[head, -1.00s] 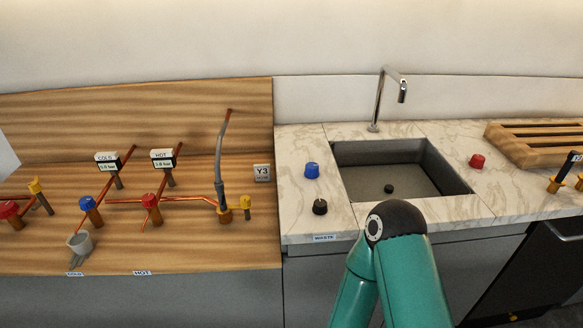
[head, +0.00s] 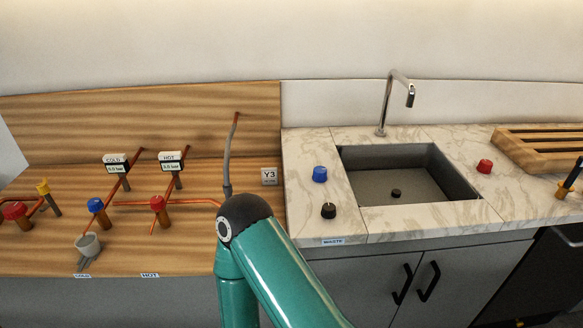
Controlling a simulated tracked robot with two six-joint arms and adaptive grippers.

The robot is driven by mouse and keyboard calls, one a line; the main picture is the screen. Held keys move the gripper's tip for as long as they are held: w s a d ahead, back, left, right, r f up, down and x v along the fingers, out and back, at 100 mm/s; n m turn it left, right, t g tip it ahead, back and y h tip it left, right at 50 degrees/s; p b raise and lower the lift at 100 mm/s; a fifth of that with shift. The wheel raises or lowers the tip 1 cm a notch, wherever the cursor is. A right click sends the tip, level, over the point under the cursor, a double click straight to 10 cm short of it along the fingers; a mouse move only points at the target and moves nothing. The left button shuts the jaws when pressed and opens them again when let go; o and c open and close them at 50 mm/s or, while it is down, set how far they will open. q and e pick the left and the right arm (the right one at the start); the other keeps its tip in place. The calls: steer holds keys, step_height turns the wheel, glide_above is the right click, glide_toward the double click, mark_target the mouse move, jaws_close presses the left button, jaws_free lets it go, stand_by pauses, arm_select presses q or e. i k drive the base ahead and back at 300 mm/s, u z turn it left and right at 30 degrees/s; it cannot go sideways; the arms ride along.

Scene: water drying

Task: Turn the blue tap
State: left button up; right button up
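A blue knob (head: 320,174) stands on the marble counter, left of the sink. A second blue knob (head: 95,205) tops a copper valve on the wooden panel at left, below the gauge labelled COLD (head: 116,163). The frames do not show which of the two the task calls the blue tap. One teal arm of mine with a dark rounded joint rises from the bottom edge between the wooden panel and the sink. No gripper shows, and nothing of mine is seen touching either blue knob.
The sink (head: 370,200) has a tall chrome spout (head: 385,105). A black knob (head: 328,211) stands near the counter's front edge and a red knob (head: 484,166) right of the sink. A wooden rack (head: 540,160) is at right.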

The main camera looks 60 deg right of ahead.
mark_target(319, 176)
steer(key=z, duration=0.1)
steer(key=k, duration=1.55)
steer(key=z, duration=0.8)
steer(key=i, duration=1)
steer(key=z, duration=0.05)
